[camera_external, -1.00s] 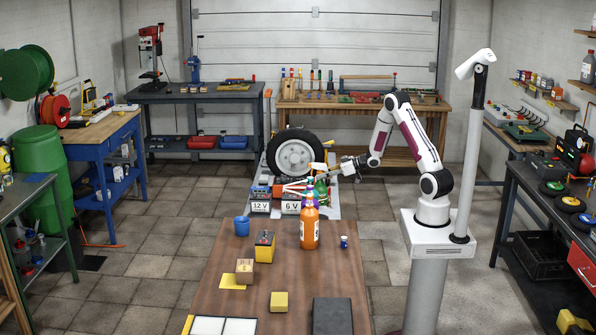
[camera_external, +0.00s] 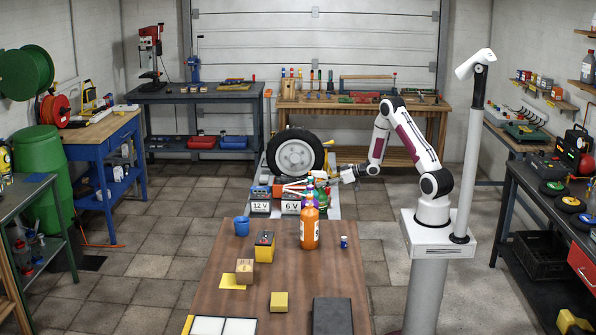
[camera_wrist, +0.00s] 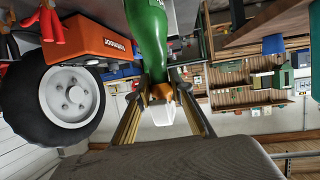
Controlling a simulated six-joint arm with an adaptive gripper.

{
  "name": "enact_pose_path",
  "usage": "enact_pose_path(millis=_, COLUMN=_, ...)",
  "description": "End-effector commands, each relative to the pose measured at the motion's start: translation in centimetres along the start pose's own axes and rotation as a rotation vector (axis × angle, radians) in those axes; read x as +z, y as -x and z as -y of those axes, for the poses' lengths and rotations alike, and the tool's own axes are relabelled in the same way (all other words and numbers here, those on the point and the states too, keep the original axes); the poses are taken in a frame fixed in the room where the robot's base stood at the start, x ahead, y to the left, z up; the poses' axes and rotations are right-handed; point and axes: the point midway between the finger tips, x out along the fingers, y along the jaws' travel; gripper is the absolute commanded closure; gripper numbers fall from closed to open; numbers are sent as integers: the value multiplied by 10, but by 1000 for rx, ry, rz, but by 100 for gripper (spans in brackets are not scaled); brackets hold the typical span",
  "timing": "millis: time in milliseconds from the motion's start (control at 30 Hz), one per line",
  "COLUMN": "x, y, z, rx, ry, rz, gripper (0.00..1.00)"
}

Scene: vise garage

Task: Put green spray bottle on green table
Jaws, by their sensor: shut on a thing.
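The green spray bottle (camera_wrist: 149,35) fills the top middle of the wrist view. Its orange and white spray head sits between the two fingers of my gripper (camera_wrist: 162,105), which is shut on it. In the external view my gripper (camera_external: 347,173) is beyond the far end of the brown table, and the bottle's green body (camera_external: 321,190) shows only in part behind other bottles. Whether its base touches anything is hidden. A narrow table with a grey-green top (camera_external: 30,180) stands at the left edge; I cannot tell for sure whether it is the green table.
A wheel (camera_external: 295,156) and batteries (camera_external: 260,206) are close to my gripper. Open floor (camera_external: 150,230) lies between the brown table and the left tables.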

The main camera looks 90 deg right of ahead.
Motion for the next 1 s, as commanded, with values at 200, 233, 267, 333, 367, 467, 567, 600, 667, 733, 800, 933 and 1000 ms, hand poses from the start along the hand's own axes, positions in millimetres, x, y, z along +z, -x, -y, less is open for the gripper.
enact_pose_path(millis=200, x=2, y=-1, z=0, rx=0, ry=0, rz=-3, gripper=100)
enact_pose_path(millis=233, x=3, y=-1, z=0, rx=0, ry=0, rz=0, gripper=71)
enact_pose_path(millis=267, x=2, y=-1, z=0, rx=0, ry=0, rz=0, gripper=63)
enact_pose_path(millis=333, x=2, y=-1, z=0, rx=0, ry=0, rz=0, gripper=62)
enact_pose_path(millis=367, x=2, y=-1, z=0, rx=0, ry=0, rz=0, gripper=62)
enact_pose_path(millis=467, x=2, y=-1, z=0, rx=0, ry=0, rz=0, gripper=62)
enact_pose_path(millis=567, x=2, y=-1, z=0, rx=0, ry=0, rz=0, gripper=62)
enact_pose_path(millis=600, x=2, y=-1, z=0, rx=0, ry=0, rz=0, gripper=62)
enact_pose_path(millis=667, x=2, y=-1, z=0, rx=0, ry=0, rz=0, gripper=62)
enact_pose_path(millis=733, x=1, y=0, z=0, rx=0, ry=0, rz=0, gripper=62)
enact_pose_path(millis=800, x=-1, y=0, z=0, rx=0, ry=1, rz=0, gripper=62)
enact_pose_path(millis=933, x=0, y=11, z=0, rx=0, ry=0, rz=0, gripper=62)
enact_pose_path(millis=1000, x=0, y=18, z=-1, rx=2, ry=-1, rz=0, gripper=62)
